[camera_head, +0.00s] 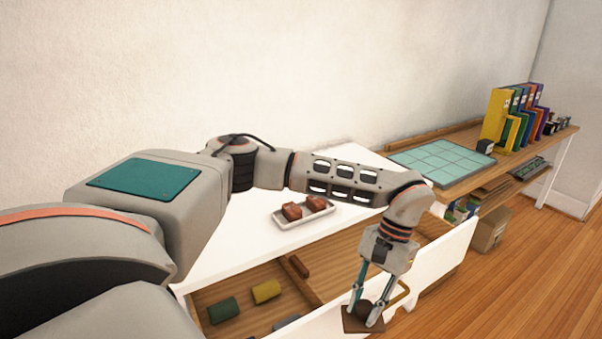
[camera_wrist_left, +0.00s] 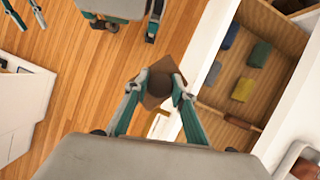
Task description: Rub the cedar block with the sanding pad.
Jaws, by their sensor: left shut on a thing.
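My left gripper (camera_head: 366,301) is shut on a brown, square-edged pad (camera_head: 350,322) with a dark round knob, which I take for the sanding pad. It holds the pad in the air by the front of the open drawer. In the left wrist view the pad (camera_wrist_left: 150,99) sits between the fingertips, over the floor beside the drawer. Two reddish-brown blocks (camera_head: 292,211) lie on a white tray on the white top; which of them is cedar I cannot tell. Teal finger-like parts (camera_wrist_left: 24,14) at the wrist view's top left may be my right gripper.
The open drawer (camera_head: 336,257) holds green (camera_head: 223,310) and yellow (camera_head: 266,291) pieces, a blue-grey piece and a brown wooden piece (camera_head: 299,266). A gridded teal mat (camera_head: 441,160) and colored binders (camera_head: 508,118) stand on the wooden bench at right. A cardboard box (camera_head: 491,229) is below.

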